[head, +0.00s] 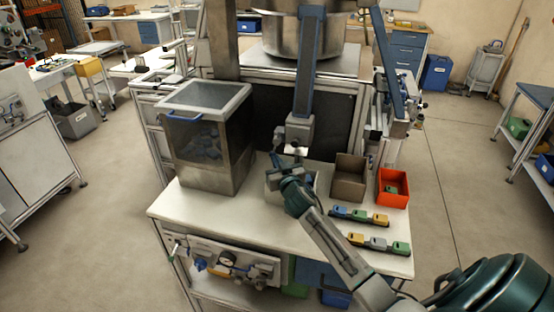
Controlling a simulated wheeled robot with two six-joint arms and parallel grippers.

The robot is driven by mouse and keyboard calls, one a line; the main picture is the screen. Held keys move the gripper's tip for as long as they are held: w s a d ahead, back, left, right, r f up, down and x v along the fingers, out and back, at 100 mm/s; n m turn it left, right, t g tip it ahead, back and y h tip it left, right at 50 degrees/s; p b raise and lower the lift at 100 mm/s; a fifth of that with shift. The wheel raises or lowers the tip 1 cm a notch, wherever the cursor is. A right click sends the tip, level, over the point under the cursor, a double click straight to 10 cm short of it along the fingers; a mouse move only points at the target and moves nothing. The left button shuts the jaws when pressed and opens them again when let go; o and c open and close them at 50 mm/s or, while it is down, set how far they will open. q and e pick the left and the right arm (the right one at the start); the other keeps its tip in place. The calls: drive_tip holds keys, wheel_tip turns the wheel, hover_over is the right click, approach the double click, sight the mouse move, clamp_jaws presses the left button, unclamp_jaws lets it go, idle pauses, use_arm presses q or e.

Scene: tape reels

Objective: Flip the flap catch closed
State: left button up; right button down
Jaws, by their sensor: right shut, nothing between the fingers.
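My right arm comes in from the lower right, and its gripper (277,161) is shut and empty. It is above the middle of the white table, just below a grey block (299,129) at the lower end of a blue upright bar (309,65). I cannot make out the flap catch as a separate part. A small pale plate (296,150) shows under the grey block, close to the gripper. I cannot tell whether the fingers touch it. The gripper and wrist partly cover a light open box (309,186) on the table. My left gripper is not in view.
On the table (185,208) stand a clear-fronted bin (204,133) at left, a brown box (348,180) and an orange box (392,188) at right. Rows of small coloured blocks (379,245) lie near the right edge. A steel drum (290,38) is behind.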

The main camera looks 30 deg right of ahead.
drive_tip(key=shift+w+a+b, duration=0.2)
drive_tip(key=shift+w+b, duration=0.1)
drive_tip(key=shift+b, duration=0.2)
idle(0.6)
drive_tip(key=shift+w+a+f+b, duration=0.1)
drive_tip(key=shift+w+a+b, duration=0.15)
drive_tip(key=shift+b, duration=0.25)
drive_tip(key=shift+m+t, duration=0.5)
drive_tip(key=shift+m, duration=0.2)
drive_tip(key=shift+w+a+r+b, duration=1.45)
drive_tip(key=shift+r+b, duration=0.1)
drive_tip(key=shift+b, duration=2)
drive_tip(key=shift+f, duration=0.1)
drive_tip(key=b+v, duration=0.3)
drive_tip(key=v, duration=0.7)
drive_tip(key=shift+s, duration=0.4)
